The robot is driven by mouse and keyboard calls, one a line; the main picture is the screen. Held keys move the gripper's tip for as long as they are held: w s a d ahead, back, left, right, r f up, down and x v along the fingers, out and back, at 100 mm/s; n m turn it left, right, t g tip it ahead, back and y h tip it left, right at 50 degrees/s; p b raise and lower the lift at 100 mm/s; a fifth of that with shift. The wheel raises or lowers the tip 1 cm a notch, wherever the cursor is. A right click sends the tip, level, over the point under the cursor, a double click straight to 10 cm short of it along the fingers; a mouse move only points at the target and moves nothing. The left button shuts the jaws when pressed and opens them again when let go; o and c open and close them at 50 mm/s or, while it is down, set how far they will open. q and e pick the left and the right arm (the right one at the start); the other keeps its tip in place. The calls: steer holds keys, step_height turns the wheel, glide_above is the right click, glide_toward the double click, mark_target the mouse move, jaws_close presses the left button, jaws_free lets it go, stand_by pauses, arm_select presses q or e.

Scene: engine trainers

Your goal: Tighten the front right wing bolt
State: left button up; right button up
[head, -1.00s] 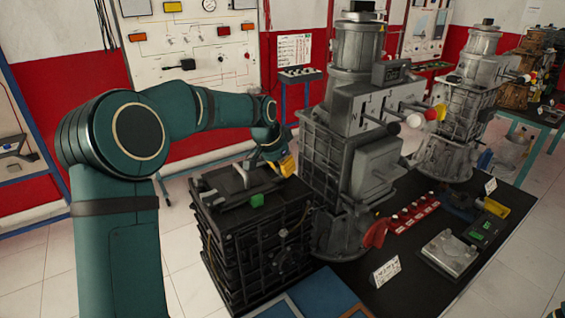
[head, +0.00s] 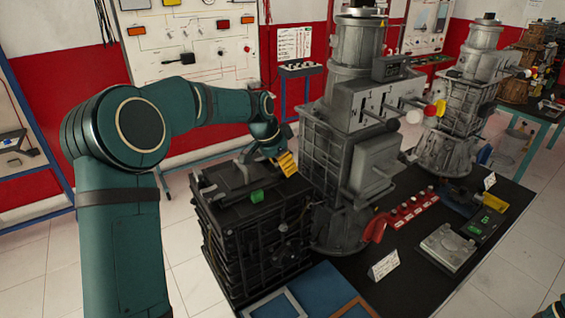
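A black ribbed housing (head: 250,245) stands at the front left end of the dark bench, with a grey bracket-like part on its top (head: 232,178). A small green piece (head: 257,196) sits at the front of that top; I cannot tell whether it is a wing bolt. My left gripper (head: 272,155) hangs over the housing's right rear part, beside the tall grey gearbox (head: 340,150). A yellow ribbed piece (head: 288,163) shows at the gripper's end; I cannot tell if it is held or part of it. Its fingers are too small to read.
The tall gearbox stands close to the right of my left gripper, with levers sticking out to the right. Blue trays (head: 318,289) are at the front edge.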

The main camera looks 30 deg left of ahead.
arm_select(q)
steer(key=shift+r, duration=0.1)
steer(key=shift+a+r, duration=0.15)
steer(key=shift+r, duration=0.3)
steer(key=v, duration=1.1)
steer(key=shift+s, duration=0.1)
